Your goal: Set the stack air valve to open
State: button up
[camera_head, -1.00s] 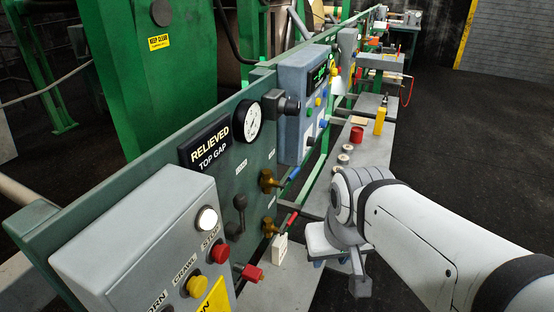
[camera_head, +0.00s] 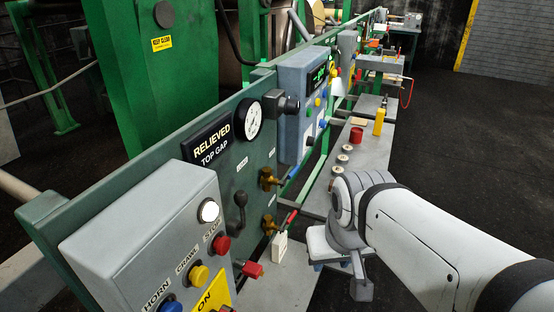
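Two brass valves stand on the green panel: an upper one (camera_head: 268,179) with a blue lever and a lower one (camera_head: 270,225) with a red lever. Both levers point up and to the right in the picture. The labels by them are too small to read, so I cannot tell which is the stack air valve. A white tag or block (camera_head: 281,248) sits just below the red lever. My gripper (camera_head: 340,272) is right of the lower valve, apart from it. It points away from the camera, and its fingers are mostly hidden, so its opening does not show.
A grey button box (camera_head: 150,225) stands at front left, with a red knob (camera_head: 252,269) beside it. A black lever (camera_head: 239,210), a gauge (camera_head: 248,124) and a "RELIEVED TOP GAP" sign (camera_head: 211,140) are on the panel. Open floor (camera_head: 470,140) lies right.

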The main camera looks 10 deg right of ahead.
aim_at(290, 174)
jog(key=k, duration=1.2)
jog(key=z, duration=0.55)
jog(key=i, duration=2.15)
jog(key=u, duration=0.75)
